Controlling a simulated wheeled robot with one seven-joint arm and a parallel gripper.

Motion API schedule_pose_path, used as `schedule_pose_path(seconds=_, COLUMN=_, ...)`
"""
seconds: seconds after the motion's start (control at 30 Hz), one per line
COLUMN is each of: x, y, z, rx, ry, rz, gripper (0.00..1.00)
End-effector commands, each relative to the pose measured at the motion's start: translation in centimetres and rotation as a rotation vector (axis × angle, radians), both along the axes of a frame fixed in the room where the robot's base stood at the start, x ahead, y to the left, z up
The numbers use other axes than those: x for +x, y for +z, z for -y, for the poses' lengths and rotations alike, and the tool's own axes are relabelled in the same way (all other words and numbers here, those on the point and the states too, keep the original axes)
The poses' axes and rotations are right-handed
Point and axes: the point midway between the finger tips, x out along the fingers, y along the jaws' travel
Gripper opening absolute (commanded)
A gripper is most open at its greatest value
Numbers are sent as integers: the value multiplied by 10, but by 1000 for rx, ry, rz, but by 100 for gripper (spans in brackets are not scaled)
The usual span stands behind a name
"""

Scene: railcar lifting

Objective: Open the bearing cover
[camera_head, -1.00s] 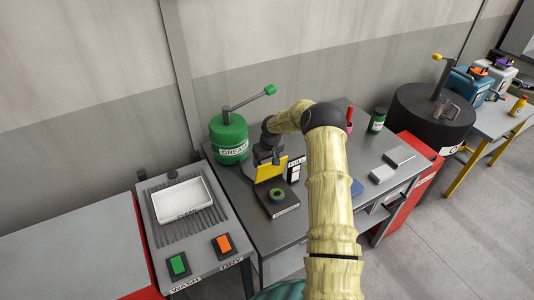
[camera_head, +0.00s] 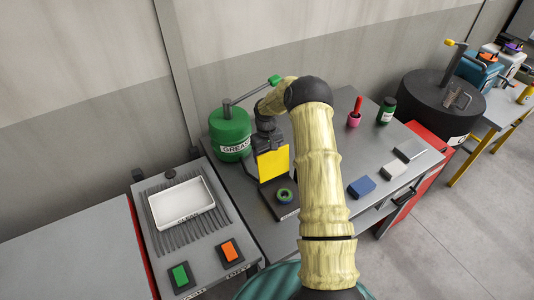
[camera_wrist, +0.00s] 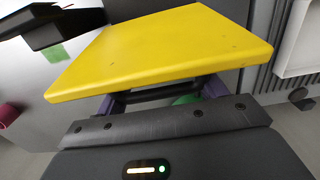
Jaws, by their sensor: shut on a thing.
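The bearing cover is a flat yellow plate (camera_head: 273,162) standing steeply raised above a dark base (camera_head: 272,206) on the grey bench. A round green-rimmed bearing (camera_head: 285,194) shows uncovered on that base, in front of the plate. My gripper (camera_head: 268,138) is at the plate's upper edge. In the wrist view, the yellow plate (camera_wrist: 165,50) fills the upper middle, and the fingers of my gripper (camera_wrist: 165,95) are shut at a dark bar along its near edge. The exact contact is partly hidden by the plate and wrist.
A green grease drum (camera_head: 230,135) with a lever stands close left of my gripper. A white tray (camera_head: 181,203) lies farther left. A pink cup (camera_head: 353,120), a dark green can (camera_head: 386,110) and a blue block (camera_head: 361,186) are to the right of my arm.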

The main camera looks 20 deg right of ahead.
Motion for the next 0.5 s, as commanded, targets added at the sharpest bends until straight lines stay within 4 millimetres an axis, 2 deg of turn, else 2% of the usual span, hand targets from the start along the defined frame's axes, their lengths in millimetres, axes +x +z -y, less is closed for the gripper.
schedule_pose_path(seconds=0.3, x=-1, y=-2, z=0, rx=-1, ry=2, rz=-1, gripper=30)
schedule_pose_path(seconds=0.33, x=-1, y=-3, z=0, rx=-1, ry=2, rz=-2, gripper=77)
schedule_pose_path(seconds=0.4, x=-1, y=-2, z=0, rx=-1, ry=2, rz=-2, gripper=90)
schedule_pose_path(seconds=0.5, x=-1, y=-2, z=-1, rx=-1, ry=2, rz=-1, gripper=93)
